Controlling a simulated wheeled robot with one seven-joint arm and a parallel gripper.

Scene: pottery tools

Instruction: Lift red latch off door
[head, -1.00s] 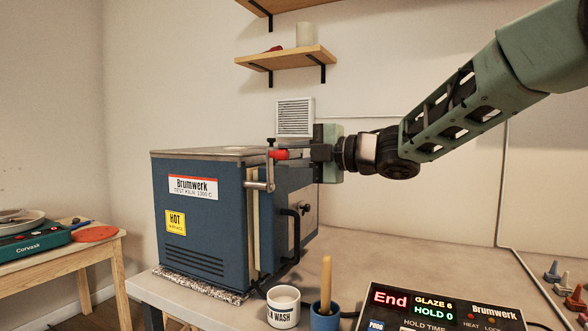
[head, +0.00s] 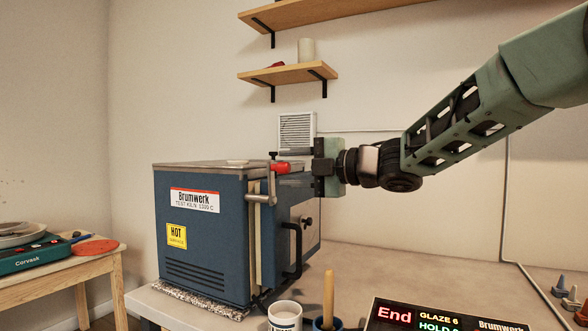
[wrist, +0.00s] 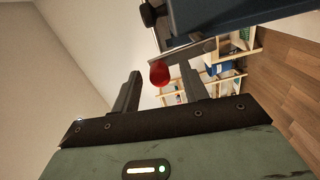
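The red latch grip (head: 281,168) sits on a grey metal latch arm (head: 271,186) at the top front corner of the blue kiln (head: 205,235), by the door edge. The kiln door (head: 306,222) stands to the right of the latch, with a black handle. My gripper (head: 297,168) reaches in from the right, level with the red grip. In the wrist view, the fingers of my gripper (wrist: 159,80) are apart, with the red grip (wrist: 159,73) showing in the gap near the fingertips. No finger visibly touches it.
Small cones (head: 572,300) lie at the right. A wooden shelf (head: 290,73) hangs above the kiln.

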